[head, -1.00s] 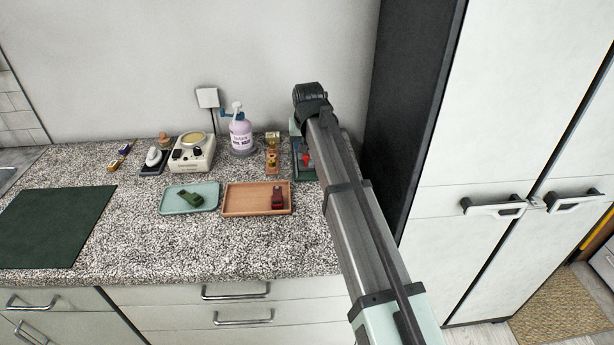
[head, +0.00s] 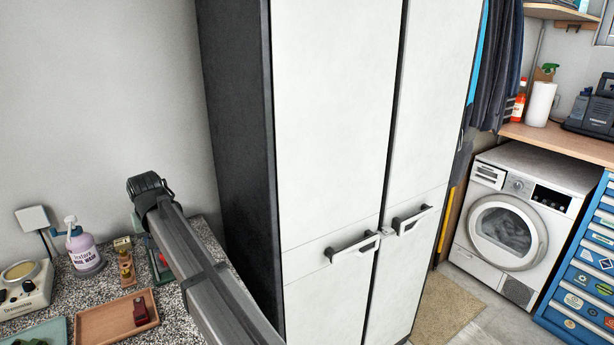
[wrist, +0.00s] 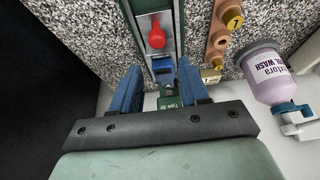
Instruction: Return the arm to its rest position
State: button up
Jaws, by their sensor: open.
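My arm reaches from the bottom middle up and left over the right end of the speckled counter in the head view; its fingertips are hidden there. In the wrist view my gripper (wrist: 158,88) is open, its two blue fingers apart and nothing held between them. Beyond the fingers is a green and grey device (wrist: 170,50) with a red knob (wrist: 156,36) and a blue block (wrist: 163,70). I cannot tell whether the fingers touch it. In the head view part of this device (head: 160,262) shows beside my arm.
A tall cabinet (head: 330,130) stands close right of my arm. On the counter are a purple wash bottle (head: 84,252), a wooden tray (head: 95,328) holding a red piece (head: 141,312), and a cream appliance (head: 28,290). A washing machine (head: 505,230) and blue toolchest (head: 585,285) stand farther right.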

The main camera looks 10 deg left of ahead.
jog(key=s+d+f+n+t+h, duration=0.15)
jog(key=d+n, duration=0.55)
jog(key=d, duration=1)
jog(key=d+n+h, duration=0.2)
jog(key=d+n, duration=0.5)
jog(key=d, duration=0.9)
jog(key=s+d+f+m+g+h, duration=0.15)
jog(key=d+f+m, duration=0.25)
jog(key=d+f, duration=0.6)
jog(key=s+d+f+m+g, duration=0.1)
jog(key=d+f+m+g, duration=0.15)
jog(key=d+f, duration=0.75)
jog(key=s+d+f+m+g, duration=0.1)
jog(key=d+f+m+g, duration=0.3)
jog(key=f, duration=1.3)
jog(key=s+d+f+m+g, duration=0.1)
jog(key=s+d+f+m, duration=0.3)
jog(key=s, duration=0.5)
jog(key=s+d+f+m+g+y, duration=0.1)
jog(key=s+d+f+m, duration=0.3)
jog(key=s+f, duration=0.5)
jog(key=s+d+f+m+g, duration=0.1)
jog(key=s+d+f+m, duration=0.3)
jog(key=s+f, duration=0.3)
jog(key=s+d, duration=0.1)
jog(key=s, duration=0.2)
jog(key=shift+d+f+m+y, duration=0.15)
jog(key=shift+d+m+y, duration=0.2)
jog(key=shift+y, duration=0.05)
